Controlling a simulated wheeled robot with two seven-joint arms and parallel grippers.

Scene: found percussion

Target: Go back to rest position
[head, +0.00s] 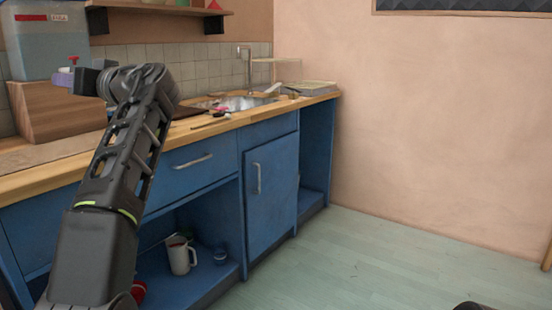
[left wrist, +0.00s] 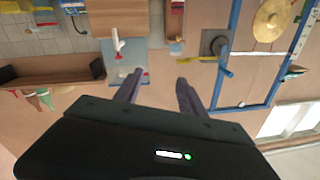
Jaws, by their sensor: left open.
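My left arm rises from the lower left in the head view, in front of the counter. Its dark upper end is near the wooden block, and I cannot make out its fingertips there. In the left wrist view my left gripper (left wrist: 158,77) has its two fingers apart, with nothing held between them. That view looks upside down, with a shelf and wall items beyond the fingers. My right gripper is not in view. Only a small dark shape, which I cannot identify, shows at the bottom right of the head view.
A blue cabinet (head: 268,180) with a wooden counter runs along the left, with a sink (head: 240,103). A wooden block (head: 60,110) bears a translucent container (head: 48,48) beside my arm. A mug (head: 181,257) stands on the lower shelf. The floor at right is clear.

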